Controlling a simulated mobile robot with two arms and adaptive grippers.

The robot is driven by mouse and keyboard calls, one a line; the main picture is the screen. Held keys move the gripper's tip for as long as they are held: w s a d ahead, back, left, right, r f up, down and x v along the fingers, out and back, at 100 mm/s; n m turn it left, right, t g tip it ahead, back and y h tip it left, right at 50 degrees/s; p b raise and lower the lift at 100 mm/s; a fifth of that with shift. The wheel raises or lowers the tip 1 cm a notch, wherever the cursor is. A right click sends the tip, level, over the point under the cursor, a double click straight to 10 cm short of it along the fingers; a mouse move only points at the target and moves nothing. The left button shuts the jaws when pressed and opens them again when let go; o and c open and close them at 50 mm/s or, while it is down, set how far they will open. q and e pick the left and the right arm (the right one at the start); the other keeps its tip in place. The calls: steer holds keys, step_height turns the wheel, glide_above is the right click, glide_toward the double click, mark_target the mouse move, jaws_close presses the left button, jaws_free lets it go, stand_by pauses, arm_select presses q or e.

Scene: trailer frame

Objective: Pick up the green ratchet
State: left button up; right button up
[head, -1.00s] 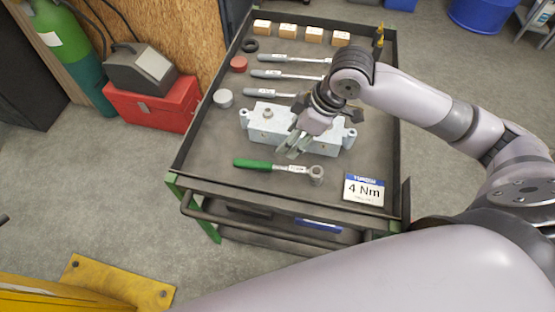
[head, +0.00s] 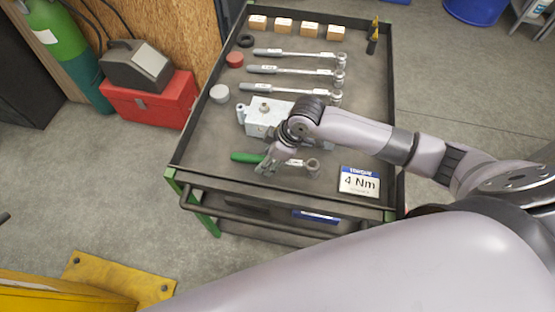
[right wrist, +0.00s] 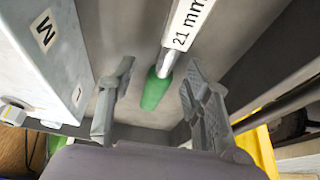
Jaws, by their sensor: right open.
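The green ratchet lies on the top of the cart, with its green handle (head: 246,157) to the left and its metal head (head: 313,166) to the right. My right gripper (head: 266,166) is over the ratchet's middle and hides part of it. In the right wrist view the two fingers of my right gripper (right wrist: 160,66) are apart. The green handle (right wrist: 157,90) and the shaft with a "21 mm" label (right wrist: 190,25) show between and beyond them. I cannot tell how far the fingers are above the cart top. My left gripper is not in view.
A grey metal block (head: 262,114) stands just behind the ratchet; its side marked "M" (right wrist: 45,30) is close to the left finger. Several grey ratchets (head: 295,71) lie farther back. The cart has a raised rim (head: 280,199).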

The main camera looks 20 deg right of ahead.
steer(key=shift+f, duration=0.2)
steer(key=shift+c, duration=0.6)
jaws_close()
steer(key=shift+r, duration=0.1)
